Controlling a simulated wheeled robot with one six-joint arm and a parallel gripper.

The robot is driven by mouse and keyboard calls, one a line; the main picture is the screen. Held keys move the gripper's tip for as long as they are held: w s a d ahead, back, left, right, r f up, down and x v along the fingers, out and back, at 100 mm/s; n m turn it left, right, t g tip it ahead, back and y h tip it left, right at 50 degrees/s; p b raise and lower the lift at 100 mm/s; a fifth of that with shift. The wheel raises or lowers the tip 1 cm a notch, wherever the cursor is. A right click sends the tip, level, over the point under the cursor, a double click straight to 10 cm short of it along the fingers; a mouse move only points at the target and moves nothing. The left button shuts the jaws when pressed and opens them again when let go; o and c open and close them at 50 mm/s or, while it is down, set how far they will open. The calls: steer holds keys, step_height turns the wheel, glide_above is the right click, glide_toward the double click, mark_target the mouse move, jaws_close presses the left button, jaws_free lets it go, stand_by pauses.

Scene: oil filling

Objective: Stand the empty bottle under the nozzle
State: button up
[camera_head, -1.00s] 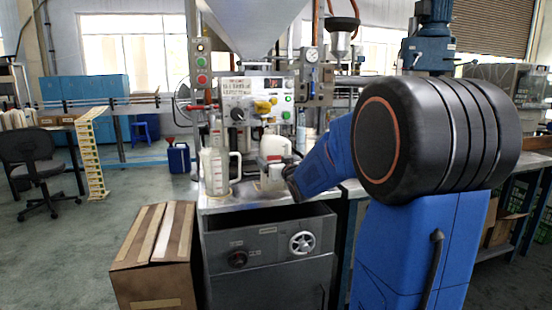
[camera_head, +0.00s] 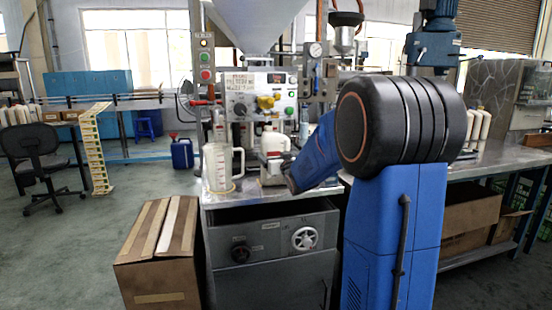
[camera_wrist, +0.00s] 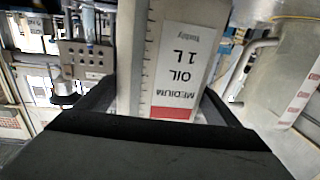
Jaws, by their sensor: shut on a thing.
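My gripper (camera_wrist: 158,112) is shut on a pale one-litre oil bottle (camera_wrist: 180,50), with one dark finger on each side of it. Its label reads medium oil and appears upside down in the wrist view. In the head view, the white bottle (camera_head: 274,140) looks upright at the front of the filling machine (camera_head: 258,83), and my gripper (camera_head: 272,166) is low on it. I cannot tell whether its base touches the bench. The nozzle is not clearly distinguishable, so I cannot tell whether the bottle is in line with it.
A clear measuring jug (camera_head: 217,168) stands left of the bottle on the metal bench; it also shows close by in the wrist view (camera_wrist: 275,80). A cardboard box (camera_head: 160,255) stands on the floor at the bench's left. More white bottles (camera_head: 478,128) stand at the right.

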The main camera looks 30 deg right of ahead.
steer(key=w, duration=0.1)
steer(key=w+d, duration=0.1)
steer(key=w, duration=0.1)
steer(key=shift+w+f, duration=0.15)
steer(key=shift+f, duration=0.05)
stand_by(0.4)
steer(key=o, duration=0.9)
steer(key=shift+o, duration=0.2)
steer(key=shift+a, duration=0.1)
steer(key=s+a, duration=0.3)
steer(key=s, duration=1.4)
steer(key=shift+a, duration=0.15)
